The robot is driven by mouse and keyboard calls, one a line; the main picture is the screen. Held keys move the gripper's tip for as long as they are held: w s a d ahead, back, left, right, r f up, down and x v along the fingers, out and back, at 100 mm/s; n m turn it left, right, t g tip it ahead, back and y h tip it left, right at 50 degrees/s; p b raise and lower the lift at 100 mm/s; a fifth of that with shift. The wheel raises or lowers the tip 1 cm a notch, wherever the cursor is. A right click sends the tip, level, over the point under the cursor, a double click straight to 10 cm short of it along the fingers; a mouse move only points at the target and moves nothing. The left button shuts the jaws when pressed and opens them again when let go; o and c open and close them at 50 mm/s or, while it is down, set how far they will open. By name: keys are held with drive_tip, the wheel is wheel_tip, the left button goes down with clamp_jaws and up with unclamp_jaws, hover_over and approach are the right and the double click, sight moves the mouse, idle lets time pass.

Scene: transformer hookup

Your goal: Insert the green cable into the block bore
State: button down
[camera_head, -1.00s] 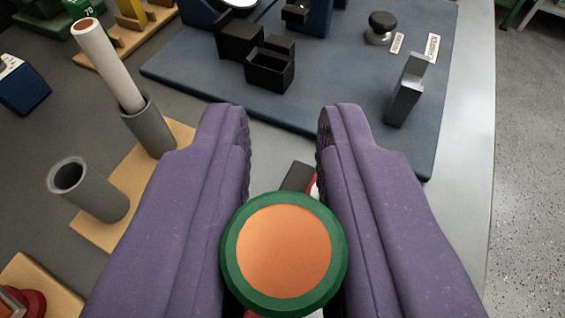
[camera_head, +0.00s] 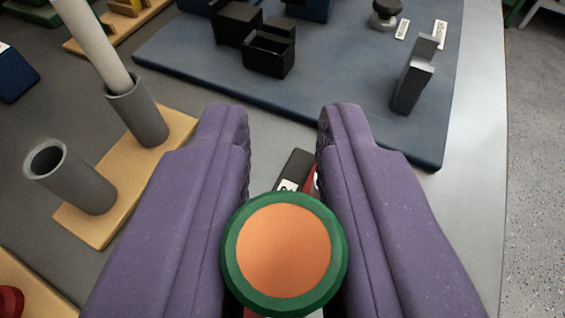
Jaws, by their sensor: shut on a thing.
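The green cable (camera_head: 233,285) shows end-on at the bottom middle, a green ring around a copper-coloured core. My gripper (camera_head: 283,125) has two purple fingers, one on each side of the cable, and is shut on it. The fingertips reach forward past the cable end, with a gap between them. A dark block-like piece and a red part (camera_head: 296,170) show partly below, between the fingers, mostly hidden by the cable. I cannot tell whether a bore is in view there.
A wooden stand (camera_head: 100,228) at left carries two grey tubes, one empty (camera_head: 75,178) and one holding a white cable (camera_head: 92,40). A blue board (camera_head: 330,95) at the back bears black open boxes (camera_head: 268,55), a grey upright bracket (camera_head: 412,78) and a dark knob (camera_head: 385,14). Grey table shows between.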

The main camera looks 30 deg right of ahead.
drive_tip(key=shift+f, duration=0.2)
drive_tip(key=c, duration=0.9)
unclamp_jaws()
wheel_tip(320, 180, up, 5)
drive_tip(key=p, duration=0.4)
drive_tip(key=shift+r+p, duration=0.1)
drive_tip(key=shift+p, duration=0.3)
